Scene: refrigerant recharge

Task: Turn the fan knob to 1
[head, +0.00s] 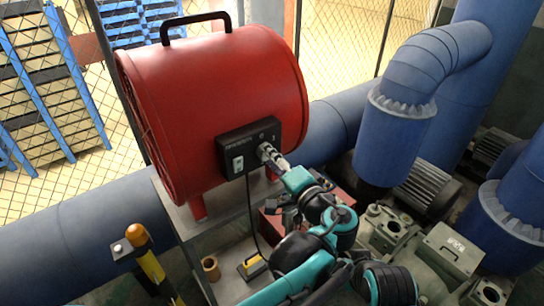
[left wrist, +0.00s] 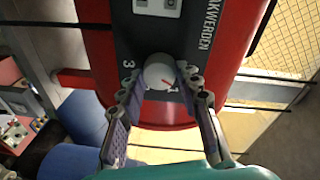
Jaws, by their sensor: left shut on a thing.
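The red drum-shaped fan (head: 215,90) stands on a grey stand and carries a black control panel (head: 232,146) on its side. A "3" is printed to the knob's left; the other numbers are too hidden or small to read. My left gripper (head: 269,155) is at the panel, with its fingers on either side of the knob, closed on it; they show in the left wrist view (left wrist: 161,86). My right gripper is not in view.
A switch (head: 238,164) sits on the panel left of the knob. A black cable hangs below the panel. A yellow-and-black post (head: 145,262) stands at the lower left. Large blue pipes (head: 400,110) and a grey motor (head: 428,187) crowd the right side.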

